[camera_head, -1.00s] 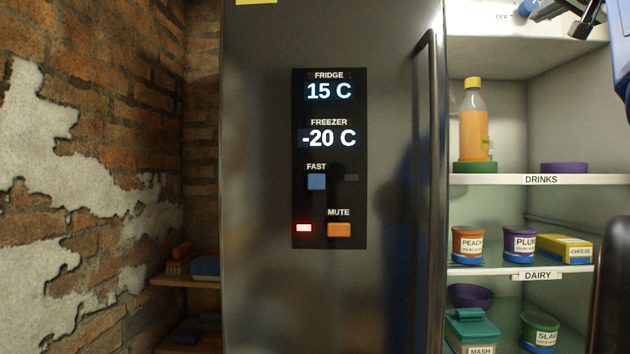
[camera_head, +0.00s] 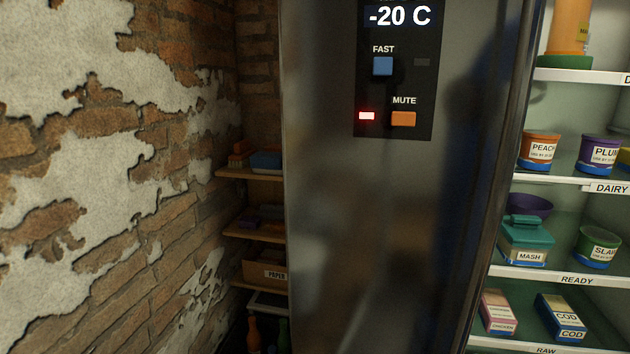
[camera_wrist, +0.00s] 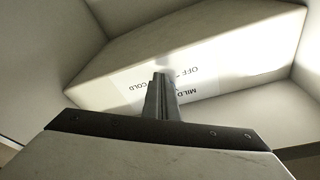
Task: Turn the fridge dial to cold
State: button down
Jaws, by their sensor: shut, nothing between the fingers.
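In the wrist view, a pale housing (camera_wrist: 235,45) inside the fridge carries a label strip (camera_wrist: 205,85) with OFF, MILD and COLD, seen upside down. My gripper (camera_wrist: 159,78) is shut and empty, its fingertips in front of this strip between COLD and MILD. The dial itself is not clearly seen; the fingers cover that part. I cannot tell whether they touch it. In the head view, the fridge door (camera_head: 400,230) bears a control panel (camera_head: 395,90) reading -20 C, with a blue FAST button (camera_head: 383,66) and an orange MUTE button (camera_head: 404,118). A small red light (camera_head: 367,116) is lit.
Open shelves at the right hold tubs and packets, including a peach tub (camera_head: 540,150), a teal MASH box (camera_head: 527,240) and a COD packet (camera_head: 562,315). A brick wall (camera_head: 100,200) and low wooden shelves (camera_head: 255,235) stand at the left.

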jog(key=shift+w+a+r, duration=0.2)
jog(key=shift+a+r, duration=0.05)
jog(key=shift+a, duration=0.45)
jog(key=shift+w+a+r, duration=0.1)
jog(key=shift+a+r, duration=0.35)
jog(key=shift+r, duration=0.05)
dwell(0.6)
jog(key=shift+a+f, duration=0.15)
jog(key=shift+a, duration=0.05)
jog(key=v, duration=0.4)
jog(key=r+v, duration=0.1)
jog(key=shift+s+d+f, duration=0.1)
jog(key=shift+s+f, duration=0.05)
jog(key=shift+s, duration=0.4)
jog(key=w+d, duration=0.4)
jog(key=w, duration=0.1)
jog(key=shift+f, duration=0.45)
dwell(0.8)
